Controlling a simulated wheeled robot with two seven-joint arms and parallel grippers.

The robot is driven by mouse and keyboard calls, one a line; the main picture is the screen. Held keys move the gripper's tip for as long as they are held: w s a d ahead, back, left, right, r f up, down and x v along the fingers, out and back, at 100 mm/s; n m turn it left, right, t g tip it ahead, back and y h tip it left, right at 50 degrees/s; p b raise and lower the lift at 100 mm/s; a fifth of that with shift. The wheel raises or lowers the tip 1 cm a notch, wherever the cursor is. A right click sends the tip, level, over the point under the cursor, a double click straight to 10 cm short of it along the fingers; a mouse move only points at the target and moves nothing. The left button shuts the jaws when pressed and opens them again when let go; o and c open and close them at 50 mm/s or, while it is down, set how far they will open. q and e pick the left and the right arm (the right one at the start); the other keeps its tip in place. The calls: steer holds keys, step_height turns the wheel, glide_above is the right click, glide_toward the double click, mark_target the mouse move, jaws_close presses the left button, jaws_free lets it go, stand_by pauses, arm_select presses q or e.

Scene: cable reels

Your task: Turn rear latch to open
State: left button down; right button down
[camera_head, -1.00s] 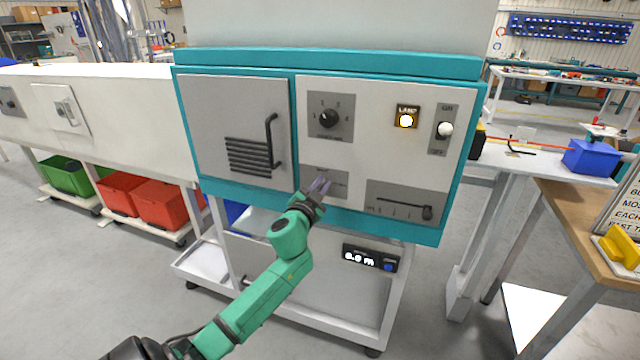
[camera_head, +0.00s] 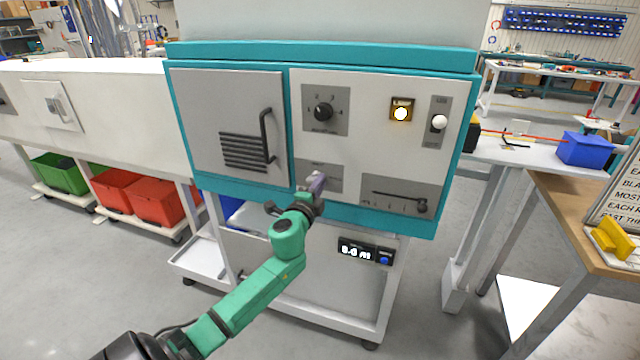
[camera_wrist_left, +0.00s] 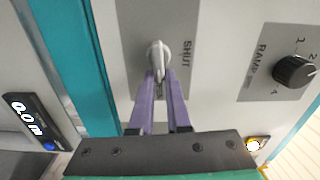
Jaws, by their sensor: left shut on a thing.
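The latch (camera_wrist_left: 157,52) is a pale metal handle on a grey plate (camera_wrist_left: 176,75) marked SHUT, in the left wrist view. In the head view its plate (camera_head: 333,178) sits low on the teal-framed machine front, mostly behind my gripper. My left gripper (camera_wrist_left: 160,88) has purple fingers closed on the latch handle. In the head view the left gripper (camera_head: 317,184) touches the panel there. The handle's far end and base are partly hidden by the fingers. My right gripper is in neither view.
Above the latch is a black RAMP knob (camera_head: 323,112). A lit lamp (camera_head: 401,113), a white-tipped switch (camera_head: 438,122) and a slider (camera_head: 421,205) are to the right. A door with a black handle (camera_head: 266,135) is to the left. A display (camera_head: 357,251) hangs below.

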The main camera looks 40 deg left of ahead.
arm_select(q)
steer(key=shift+a+f+m, duration=0.1)
steer(key=shift+f+m, duration=0.15)
steer(key=shift+m, duration=0.35)
steer(key=c, duration=0.9)
jaws_free()
steer(key=shift+a, duration=0.15)
steer(key=shift+s+r, duration=0.1)
steer(key=b+v, duration=0.1)
steer(key=v, duration=1.3)
steer(key=shift+s, duration=0.25)
